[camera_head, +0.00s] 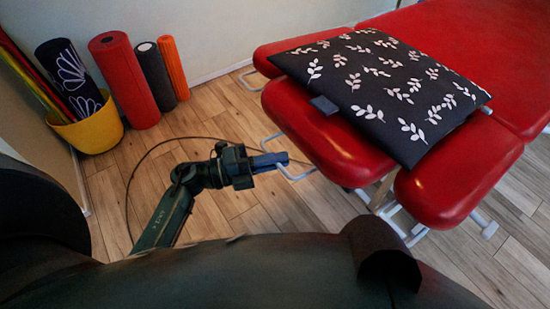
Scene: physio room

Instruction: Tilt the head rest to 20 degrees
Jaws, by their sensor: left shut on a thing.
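The head rest (325,140) is the red padded end section of the treatment table, at the right in the head view. It looks close to level, but I cannot read its angle. A dark cushion with white leaf sprigs (385,85) lies over it and hides much of it. A light grey metal bar (300,177) loops out from under the pad's left side. My left gripper (272,161) is at this bar, with its blue fingers shut on it just left of the pad. The fingers hide the gripped part. My right gripper is not in view.
The red table (475,40) extends to the upper right. A red pad (455,180) sits at its near corner. A yellow bucket (92,130) with rolls and upright foam rollers (125,80) stand by the wall. A thin cable lies on the wooden floor (230,105), otherwise clear between.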

